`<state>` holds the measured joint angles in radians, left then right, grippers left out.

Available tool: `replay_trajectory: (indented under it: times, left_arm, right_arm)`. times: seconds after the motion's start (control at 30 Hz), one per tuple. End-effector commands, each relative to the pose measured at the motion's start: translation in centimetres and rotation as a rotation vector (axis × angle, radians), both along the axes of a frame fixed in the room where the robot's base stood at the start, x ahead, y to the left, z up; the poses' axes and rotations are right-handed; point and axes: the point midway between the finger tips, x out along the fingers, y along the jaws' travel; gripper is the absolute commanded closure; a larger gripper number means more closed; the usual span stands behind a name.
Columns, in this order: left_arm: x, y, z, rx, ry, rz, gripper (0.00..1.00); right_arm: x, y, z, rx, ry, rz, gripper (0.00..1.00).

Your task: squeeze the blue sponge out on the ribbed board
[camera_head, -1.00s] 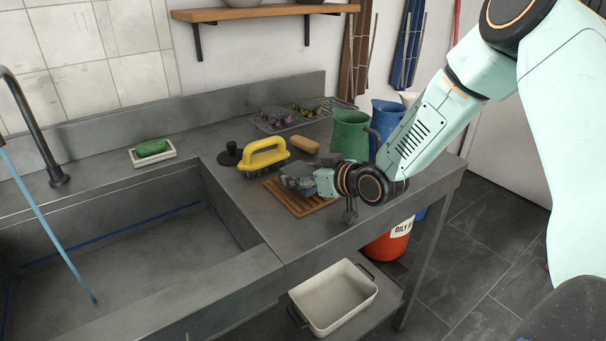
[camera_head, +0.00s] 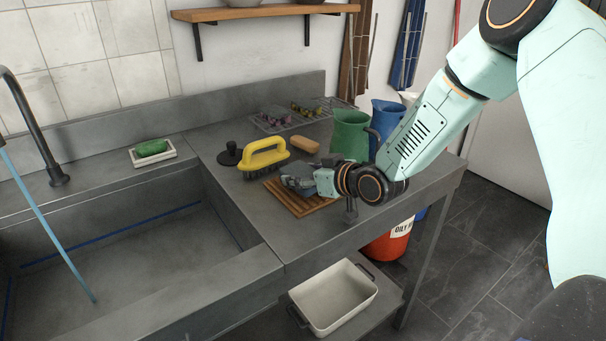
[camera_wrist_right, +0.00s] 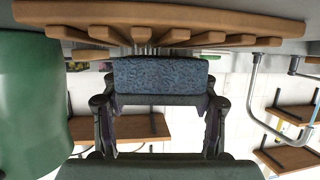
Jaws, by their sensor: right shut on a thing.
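The blue sponge (camera_wrist_right: 160,75) is dark and speckled, and sits between the fingers of my right gripper (camera_wrist_right: 160,100). In the head view my right gripper (camera_head: 297,182) is shut on it over the ribbed board (camera_head: 322,204), and its fingers hide most of the sponge. The wooden board (camera_wrist_right: 240,25) runs across the top of the upside-down wrist view, with a narrow gap between its ribs and the sponge. Thin grey lines show in that gap; I cannot tell whether they are water. My left gripper is not in view.
A yellow-handled brush (camera_head: 265,157), a tan block (camera_head: 305,145) and a black round tool (camera_head: 229,154) stand behind the board. Green (camera_head: 350,134) and blue (camera_head: 386,116) jugs stand at the back right. The sink (camera_head: 130,255) lies left; the counter front is mostly clear.

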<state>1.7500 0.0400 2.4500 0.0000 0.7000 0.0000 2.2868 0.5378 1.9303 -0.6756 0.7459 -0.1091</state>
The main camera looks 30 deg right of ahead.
Motion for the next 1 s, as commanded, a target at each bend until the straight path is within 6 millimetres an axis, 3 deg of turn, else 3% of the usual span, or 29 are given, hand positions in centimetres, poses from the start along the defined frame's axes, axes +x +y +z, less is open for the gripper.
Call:
replay_trajectory:
  times: [0.03, 0.27, 1.0]
  left_arm:
    - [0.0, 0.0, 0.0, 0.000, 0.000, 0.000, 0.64]
    - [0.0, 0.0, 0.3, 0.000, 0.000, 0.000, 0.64]
    - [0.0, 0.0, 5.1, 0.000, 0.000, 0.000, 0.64]
  right_arm:
    - [-0.4, 0.1, -0.7, 0.003, 0.018, 0.001, 0.78]
    - [-0.4, 0.1, -0.4, 0.003, 0.018, 0.001, 0.78]
    - [-0.1, 0.0, 5.4, 0.000, 0.002, 0.000, 0.78]
